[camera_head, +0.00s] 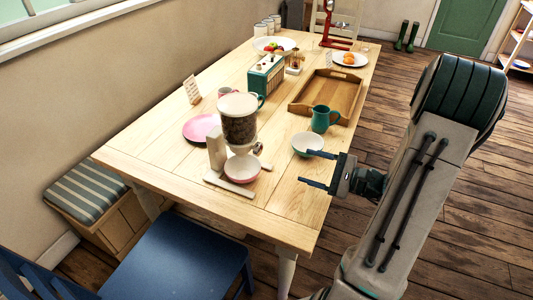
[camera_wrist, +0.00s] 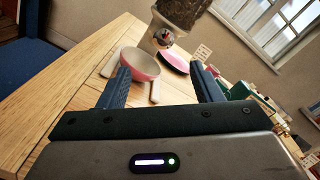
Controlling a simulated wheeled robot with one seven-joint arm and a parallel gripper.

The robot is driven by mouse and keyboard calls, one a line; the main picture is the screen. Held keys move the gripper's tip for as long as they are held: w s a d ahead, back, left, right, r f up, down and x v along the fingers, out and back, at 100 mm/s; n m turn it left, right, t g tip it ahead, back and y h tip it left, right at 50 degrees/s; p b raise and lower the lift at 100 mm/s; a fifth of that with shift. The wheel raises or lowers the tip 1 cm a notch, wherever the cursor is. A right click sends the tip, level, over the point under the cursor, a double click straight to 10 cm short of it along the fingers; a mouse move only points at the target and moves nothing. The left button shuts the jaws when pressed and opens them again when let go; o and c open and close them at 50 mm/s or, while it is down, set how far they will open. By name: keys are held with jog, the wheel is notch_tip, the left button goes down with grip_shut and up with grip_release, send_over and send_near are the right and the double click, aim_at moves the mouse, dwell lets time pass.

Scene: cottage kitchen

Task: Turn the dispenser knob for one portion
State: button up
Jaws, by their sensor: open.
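The dispenser (camera_head: 239,128) stands near the front of the wooden table, its clear hopper filled with brown bits under a pale lid. In the wrist view the hopper's lower part (camera_wrist: 182,11) shows at the top, with a round shiny knob (camera_wrist: 162,38) below it. The knob faces my gripper and lies between the finger directions. A pink bowl (camera_head: 242,171) sits under the outlet; it also shows in the wrist view (camera_wrist: 140,65). My gripper (camera_head: 318,169) is open and empty, right of the dispenser and apart from it. Its fingers (camera_wrist: 160,70) point toward the dispenser.
A pale green bowl (camera_head: 307,145) and a teal jug (camera_head: 323,119) stand near my gripper. A pink plate (camera_head: 201,127) lies behind the dispenser. A wooden tray (camera_head: 328,92) and green radio (camera_head: 266,74) stand farther back. The table's front right corner is clear.

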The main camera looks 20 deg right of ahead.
aim_at(261, 150)
jog(key=p+x, duration=0.1)
jog(key=x, duration=1.2)
jog(key=shift+w, duration=0.4)
jog(key=c, duration=1)
